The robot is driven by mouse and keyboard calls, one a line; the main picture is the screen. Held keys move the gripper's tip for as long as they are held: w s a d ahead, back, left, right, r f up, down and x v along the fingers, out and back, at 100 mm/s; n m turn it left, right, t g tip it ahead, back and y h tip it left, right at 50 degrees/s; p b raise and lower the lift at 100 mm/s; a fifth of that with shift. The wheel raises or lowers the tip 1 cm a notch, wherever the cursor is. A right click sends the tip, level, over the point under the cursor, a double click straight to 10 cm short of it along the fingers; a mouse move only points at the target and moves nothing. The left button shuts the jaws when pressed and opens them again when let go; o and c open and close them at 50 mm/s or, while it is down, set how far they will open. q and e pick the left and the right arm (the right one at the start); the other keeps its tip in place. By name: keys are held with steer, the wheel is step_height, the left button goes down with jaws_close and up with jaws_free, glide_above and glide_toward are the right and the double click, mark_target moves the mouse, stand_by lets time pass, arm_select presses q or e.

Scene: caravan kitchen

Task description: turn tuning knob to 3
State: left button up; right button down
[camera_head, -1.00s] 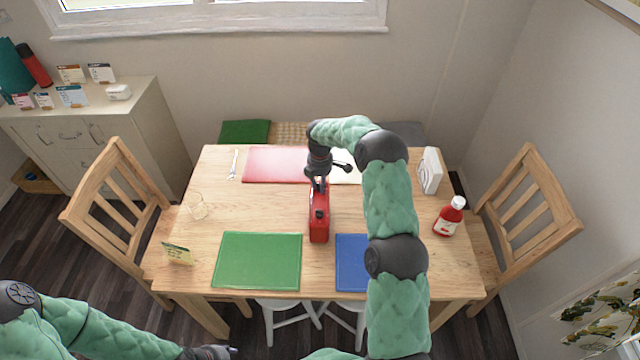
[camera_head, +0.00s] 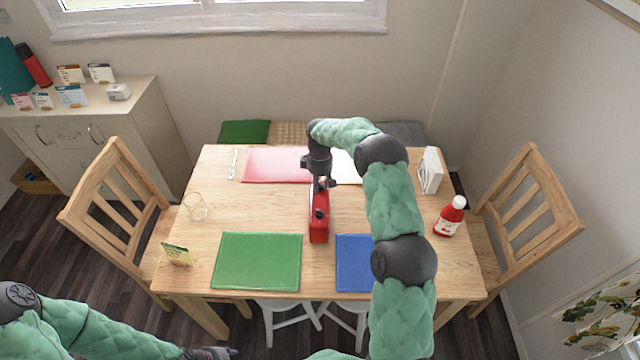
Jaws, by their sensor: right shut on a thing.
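A red box-shaped device (camera_head: 319,229), likely a radio, stands on the wooden table near its middle, with a dark knob or part on its top. My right gripper (camera_head: 321,186) points down at the far end of the red device and is shut on a small part there, which I take to be the tuning knob. The jaws and my wrist hide that knob, and its marks are too small to read. My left gripper (camera_head: 212,353) is low at the bottom edge, away from the table; its jaws are too small to judge.
Green (camera_head: 258,261) and blue (camera_head: 353,262) placemats lie at the table's near side, a pink one (camera_head: 275,165) at the far side. A glass (camera_head: 195,207) and a yellow card (camera_head: 177,255) stand left. A white holder (camera_head: 431,171) and a red bottle (camera_head: 449,217) stand right.

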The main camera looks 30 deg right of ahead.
steer(key=m, duration=0.5)
steer(key=shift+m, duration=0.3)
steer(key=m, duration=0.4)
steer(key=shift+m+b, duration=0.3)
steer(key=shift+b, duration=0.05)
steer(key=m, duration=0.5)
steer(key=shift+m+b, duration=0.35)
steer(key=shift+m, duration=2.05)
steer(key=c, duration=1)
jaws_free()
steer(key=shift+r, duration=0.1)
